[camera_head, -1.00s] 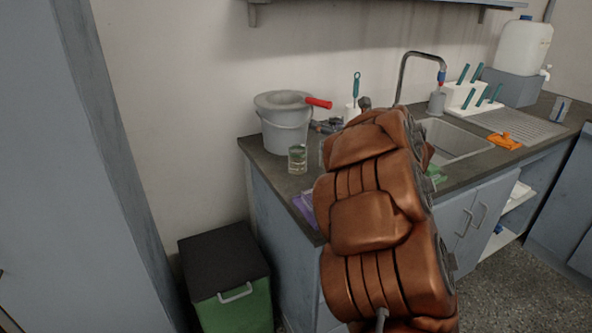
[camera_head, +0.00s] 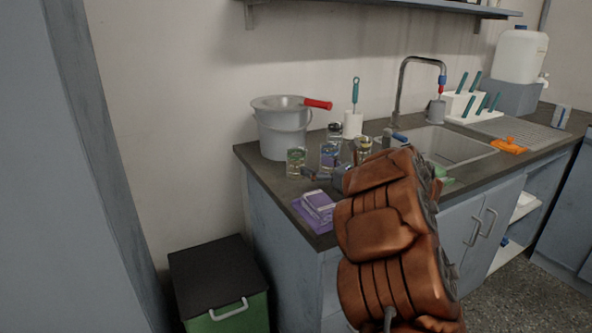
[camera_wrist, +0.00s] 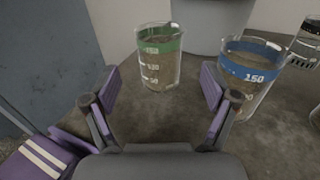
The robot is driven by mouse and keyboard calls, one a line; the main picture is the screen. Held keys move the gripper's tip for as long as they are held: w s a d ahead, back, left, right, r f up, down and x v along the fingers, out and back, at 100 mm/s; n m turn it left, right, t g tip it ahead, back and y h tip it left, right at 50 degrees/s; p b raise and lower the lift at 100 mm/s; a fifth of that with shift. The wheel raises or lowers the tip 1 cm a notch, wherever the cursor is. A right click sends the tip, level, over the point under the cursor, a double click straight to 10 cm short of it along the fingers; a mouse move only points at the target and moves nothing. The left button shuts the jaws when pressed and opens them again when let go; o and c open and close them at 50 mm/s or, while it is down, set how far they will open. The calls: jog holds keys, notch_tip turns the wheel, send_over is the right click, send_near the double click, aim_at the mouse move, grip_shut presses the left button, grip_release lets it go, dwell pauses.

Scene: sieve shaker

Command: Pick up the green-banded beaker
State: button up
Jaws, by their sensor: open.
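The green-banded beaker (camera_wrist: 160,70) stands upright on the dark counter in the wrist view, ahead of my gripper (camera_wrist: 155,95) and roughly in line with the gap between its fingers. In the head view the green-banded beaker (camera_head: 296,161) stands at the left end of the counter, in front of the grey bucket. My gripper (camera_head: 318,175) shows small there, just right of the beaker and partly hidden by my arm.
A blue-banded beaker (camera_wrist: 252,72) stands close on the right; it also shows in the head view (camera_head: 329,156). A grey bucket (camera_head: 284,132) is behind. Purple sponges or cloths (camera_head: 316,205) lie at the counter's front edge. A sink (camera_head: 450,146) is further right.

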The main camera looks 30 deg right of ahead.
aim_at(304, 159)
jog(key=shift+x, duration=3.45)
jog(key=c, duration=1.3)
jog(key=shift+r, duration=0.15)
jog(key=shift+r, duration=0.25)
jog(key=r, duration=0.3)
jog(key=shift+s+d+r, duration=0.1)
jog(key=shift+s+d, duration=0.1)
jog(key=shift+s, duration=0.1)
jog(key=v, duration=0.5)
jog(key=d+v, duration=0.1)
jog(key=v, duration=0.4)
jog(key=d+r+p+v, duration=0.1)
jog(key=v, duration=0.4)
jog(key=shift+w+d, duration=0.25)
jog(key=shift+w, duration=0.1)
